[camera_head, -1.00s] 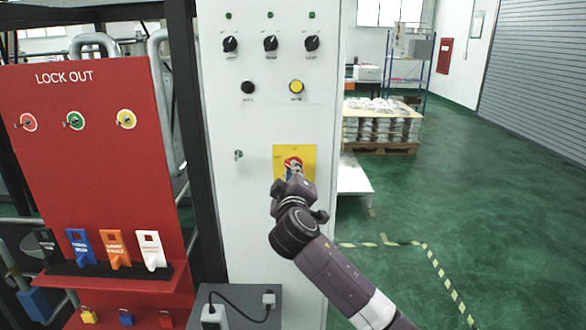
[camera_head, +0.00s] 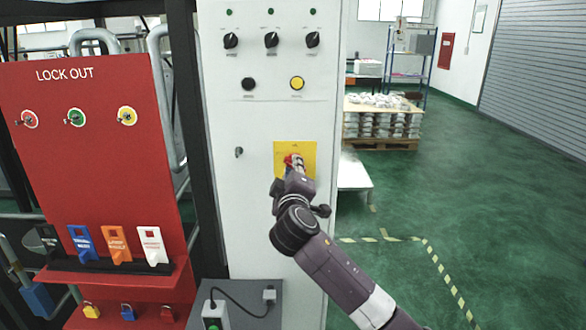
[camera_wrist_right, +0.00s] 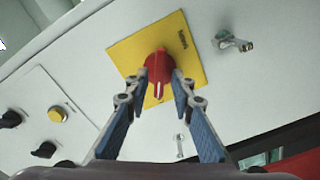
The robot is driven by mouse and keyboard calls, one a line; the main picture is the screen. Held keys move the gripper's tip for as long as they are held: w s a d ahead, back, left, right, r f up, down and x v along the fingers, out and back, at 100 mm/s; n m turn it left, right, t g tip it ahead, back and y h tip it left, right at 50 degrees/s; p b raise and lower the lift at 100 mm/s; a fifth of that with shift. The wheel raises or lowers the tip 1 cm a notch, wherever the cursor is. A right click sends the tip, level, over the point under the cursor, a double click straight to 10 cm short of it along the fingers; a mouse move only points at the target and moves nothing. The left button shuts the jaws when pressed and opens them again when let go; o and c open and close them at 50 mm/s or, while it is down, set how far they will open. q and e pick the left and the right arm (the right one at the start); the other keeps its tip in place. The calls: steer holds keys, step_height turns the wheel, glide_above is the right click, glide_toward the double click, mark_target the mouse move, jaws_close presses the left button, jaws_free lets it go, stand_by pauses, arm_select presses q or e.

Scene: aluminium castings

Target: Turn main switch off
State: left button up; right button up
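The main switch is a red rotary knob (camera_wrist_right: 158,72) on a yellow square plate (camera_head: 308,152) on the white cabinet front. In the head view my right gripper (camera_head: 294,168) is at the plate and hides most of the knob. In the right wrist view the two fingers of my right gripper (camera_wrist_right: 160,82) stand on either side of the knob, tips close to its sides. A gap shows between the fingers lower down. Whether both tips press on the knob is hard to tell. My left gripper is not in view.
The white cabinet (camera_head: 225,185) also carries black selector knobs (camera_head: 271,40), a black button (camera_head: 248,84) and a yellow button (camera_head: 297,83). A small key lock (camera_head: 239,152) sits left of the plate. A red lockout board (camera_head: 90,180) stands to the left. Green floor is open at right.

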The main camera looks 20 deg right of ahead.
steer(key=shift+s, duration=0.1)
steer(key=v, duration=1.2)
